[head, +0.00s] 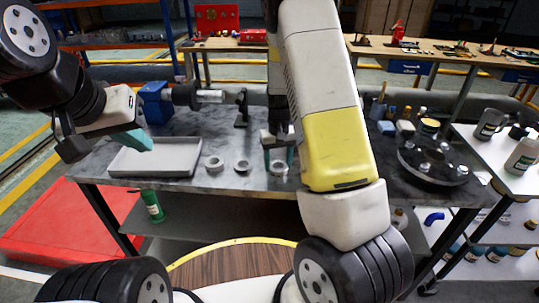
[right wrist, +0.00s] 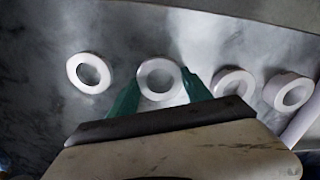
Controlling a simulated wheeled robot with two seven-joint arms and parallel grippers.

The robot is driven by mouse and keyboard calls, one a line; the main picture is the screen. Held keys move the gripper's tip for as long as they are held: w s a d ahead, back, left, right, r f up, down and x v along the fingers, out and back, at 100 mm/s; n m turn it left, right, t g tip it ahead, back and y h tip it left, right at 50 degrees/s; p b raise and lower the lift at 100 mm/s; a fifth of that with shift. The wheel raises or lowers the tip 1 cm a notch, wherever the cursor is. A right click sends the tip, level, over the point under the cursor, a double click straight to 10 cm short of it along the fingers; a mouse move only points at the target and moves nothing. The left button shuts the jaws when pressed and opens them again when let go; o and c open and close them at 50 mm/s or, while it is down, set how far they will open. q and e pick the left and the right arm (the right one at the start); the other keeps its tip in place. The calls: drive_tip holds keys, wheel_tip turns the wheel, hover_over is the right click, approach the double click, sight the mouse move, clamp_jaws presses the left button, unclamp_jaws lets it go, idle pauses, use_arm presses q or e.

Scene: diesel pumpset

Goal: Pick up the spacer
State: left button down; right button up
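Several pale grey ring-shaped pieces stand in a row on the dark bench. I cannot tell by look which of them the task calls the spacer. My right gripper (head: 278,156) points down at one ring (head: 279,169). In the right wrist view its green fingers stand on either side of that ring (right wrist: 160,79), open, with the ring lying on the bench between them. Two more rings (head: 243,166) (head: 214,165) lie to the left in the head view. Another ring (right wrist: 89,73) shows only in the wrist view. My left gripper (head: 134,141) hangs above the tray; its finger gap is unclear.
A shallow grey tray (head: 158,172) lies left of the rings. A blue vise-like block (head: 155,103) and a dark stand (head: 241,108) are behind. A dark round flange (head: 433,164) and small bottles sit at right. A green bottle (head: 152,206) stands on the lower shelf.

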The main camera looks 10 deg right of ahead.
drive_tip(key=c, duration=0.8)
drive_tip(key=shift+r, duration=0.15)
